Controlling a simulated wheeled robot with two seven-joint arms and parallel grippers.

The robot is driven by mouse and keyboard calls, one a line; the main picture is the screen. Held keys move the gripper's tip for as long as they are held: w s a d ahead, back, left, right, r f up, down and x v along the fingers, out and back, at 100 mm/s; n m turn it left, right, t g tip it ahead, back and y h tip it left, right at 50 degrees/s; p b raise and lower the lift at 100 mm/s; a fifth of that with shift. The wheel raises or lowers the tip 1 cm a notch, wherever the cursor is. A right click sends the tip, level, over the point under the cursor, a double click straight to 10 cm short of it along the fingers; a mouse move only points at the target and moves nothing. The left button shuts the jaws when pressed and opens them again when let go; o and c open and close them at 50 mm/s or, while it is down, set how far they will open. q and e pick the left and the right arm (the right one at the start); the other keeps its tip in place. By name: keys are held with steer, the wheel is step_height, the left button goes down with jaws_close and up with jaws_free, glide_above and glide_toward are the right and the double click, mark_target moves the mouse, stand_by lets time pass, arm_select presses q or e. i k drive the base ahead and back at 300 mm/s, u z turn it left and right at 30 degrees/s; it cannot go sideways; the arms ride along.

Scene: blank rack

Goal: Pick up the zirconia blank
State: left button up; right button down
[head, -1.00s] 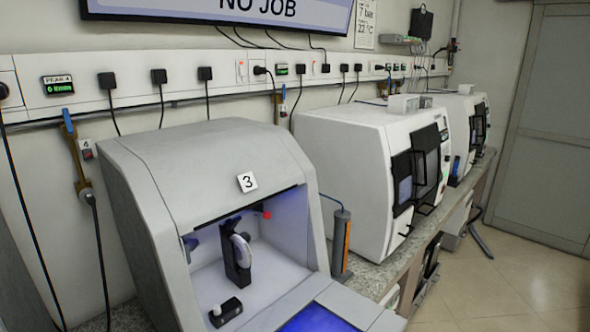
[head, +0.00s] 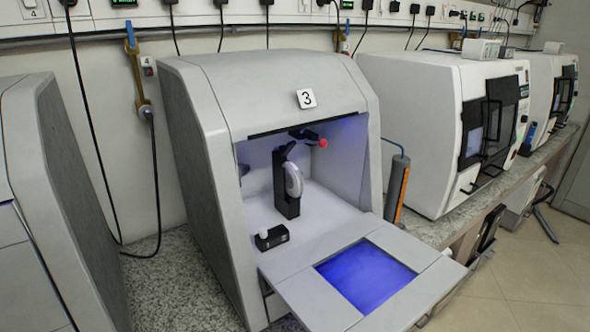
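A pale, rounded disc-like piece (head: 293,180), seen nearly edge-on, sits against an upright black holder (head: 280,185) inside the open machine marked 3 (head: 205,135). It may be the zirconia blank, but I cannot tell for sure. No other blank is recognisable in view. Neither of my grippers shows in the head view.
The machine's front door (head: 436,280) is folded down, with a blue-lit window. A small black block with a white knob (head: 272,237) stands on its floor. Another grey machine (head: 60,190) is at left, white machines (head: 425,130) at right. Bare granite counter (head: 165,285) lies between the grey machines.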

mark_target(294, 183)
steer(key=u, duration=1.4)
steer(key=k, duration=0.75)
steer(key=z, duration=0.3)
